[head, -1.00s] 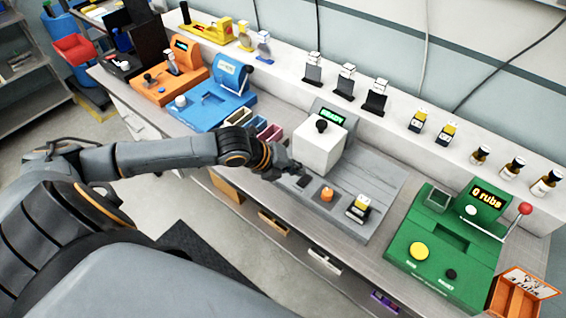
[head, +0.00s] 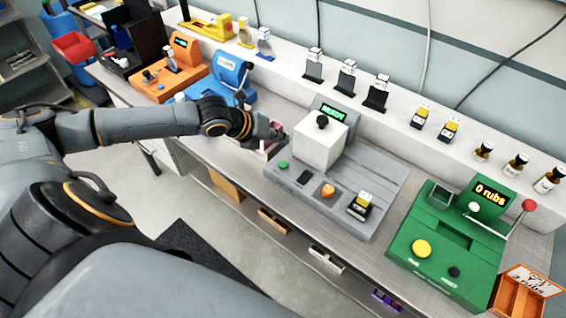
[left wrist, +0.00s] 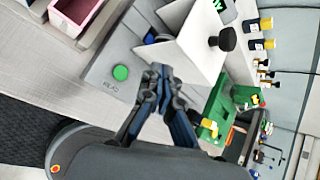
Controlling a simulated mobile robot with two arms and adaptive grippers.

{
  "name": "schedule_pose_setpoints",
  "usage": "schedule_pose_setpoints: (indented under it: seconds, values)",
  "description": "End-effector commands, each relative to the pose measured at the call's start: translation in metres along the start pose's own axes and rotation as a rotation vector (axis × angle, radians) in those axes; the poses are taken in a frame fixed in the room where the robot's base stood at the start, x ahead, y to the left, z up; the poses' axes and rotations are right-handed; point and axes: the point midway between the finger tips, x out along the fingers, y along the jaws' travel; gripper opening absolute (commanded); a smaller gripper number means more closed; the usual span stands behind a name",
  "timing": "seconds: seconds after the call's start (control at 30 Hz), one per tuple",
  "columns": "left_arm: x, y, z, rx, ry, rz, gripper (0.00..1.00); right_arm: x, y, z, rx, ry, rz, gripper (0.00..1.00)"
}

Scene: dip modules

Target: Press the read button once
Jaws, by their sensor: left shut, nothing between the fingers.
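The grey reader machine (head: 375,183) stands on the bench with a white cube (head: 318,146) with a black knob and a small green-lit screen (head: 332,113). The round green read button (head: 283,165) is at the machine's left front corner; in the left wrist view the button (left wrist: 121,72) has a label under it that seems to say READ. My left gripper (head: 279,131) is shut and empty, behind and above the button, left of the white cube. In the left wrist view its fingertips (left wrist: 160,72) appear right of the button, apart from it. My right gripper is not in view.
A green machine (head: 440,250) stands right, blue (head: 215,100) and orange (head: 168,80) machines left. Small modules line the back shelf.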

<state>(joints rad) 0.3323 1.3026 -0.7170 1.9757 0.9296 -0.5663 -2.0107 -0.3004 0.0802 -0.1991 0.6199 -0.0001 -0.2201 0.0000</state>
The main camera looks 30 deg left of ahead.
Motion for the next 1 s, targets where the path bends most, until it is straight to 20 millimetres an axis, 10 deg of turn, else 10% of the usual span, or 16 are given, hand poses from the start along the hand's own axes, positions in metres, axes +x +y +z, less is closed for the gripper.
schedule_pose_setpoints:
  seconds: [0.37,1.0]
  values:
    - [0.039,0.028,-0.028,0.0,0.0,0.0,0.0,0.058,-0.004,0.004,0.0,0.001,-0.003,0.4]
    - [0.051,0.037,-0.037,0.0,0.0,0.0,0.0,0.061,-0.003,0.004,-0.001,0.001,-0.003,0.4]
